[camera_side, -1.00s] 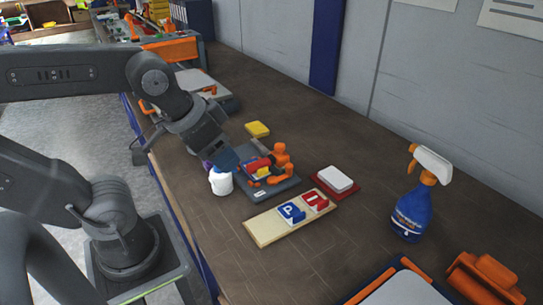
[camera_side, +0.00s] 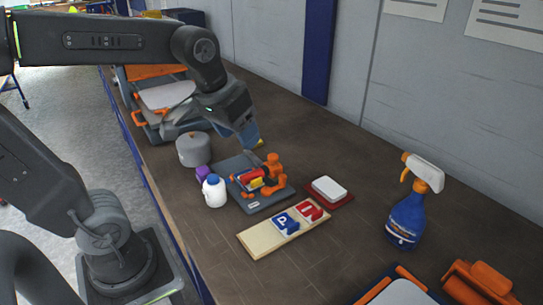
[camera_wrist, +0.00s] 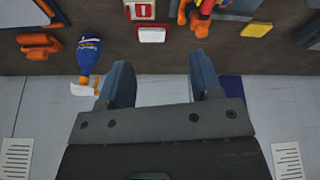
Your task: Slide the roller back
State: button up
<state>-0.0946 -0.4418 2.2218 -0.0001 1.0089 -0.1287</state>
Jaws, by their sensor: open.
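A small grey device (camera_side: 265,203) with an orange upright part (camera_side: 273,168) stands on the dark bench, with red and yellow pieces (camera_side: 252,178) on it. I cannot tell for sure which part is the roller. In the wrist view, part of the device's orange and red parts shows at the top edge (camera_wrist: 200,22). My gripper (camera_side: 250,135) is above and behind the device, apart from it. Its blue fingers (camera_wrist: 160,78) are open, with nothing between them.
A white bottle (camera_side: 214,192) and a grey round container (camera_side: 193,150) stand left of the device. A board with blue and red signs (camera_side: 262,238), a white block on a red base (camera_side: 329,188) and a blue spray bottle (camera_side: 405,220) are to the right. An orange piece (camera_side: 478,287) lies front right.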

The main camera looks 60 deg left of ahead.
jog(key=w+a+n+g, duration=0.25)
jog(key=w+a, duration=0.35)
jog(key=w, duration=0.4)
jog(key=n+g, duration=0.2)
jog(key=n, duration=0.2)
send_over(273, 155)
notch_tip(273, 155, down, 5)
jog(key=shift+t, duration=0.25)
notch_tip(273, 155, down, 13)
jog(key=shift+s+d+f, duration=0.1)
jog(key=shift+d, duration=0.05)
grip_shut()
